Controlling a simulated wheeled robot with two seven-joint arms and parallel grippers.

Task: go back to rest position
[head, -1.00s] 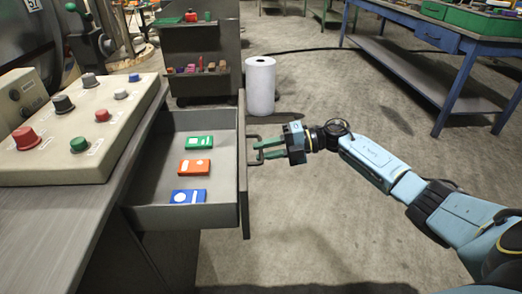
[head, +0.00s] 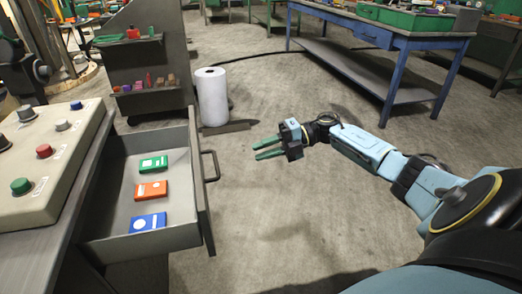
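My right gripper (head: 267,148) is in the middle of the head view, with its two green fingers apart and nothing between them. It points left toward the drawer handle (head: 211,166) and is clear of it. The drawer (head: 130,207) stands pulled open at the left. In it lie a green box (head: 153,164), an orange box (head: 151,190) and a blue box (head: 148,222) in a row. My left gripper is not in the view.
A control panel (head: 30,208) with several knobs sits on the desk at the left. A white roll (head: 212,97) stands on the floor behind the drawer, near a shelf cart (head: 145,75). A blue workbench (head: 380,75) is at the back right. The floor between is free.

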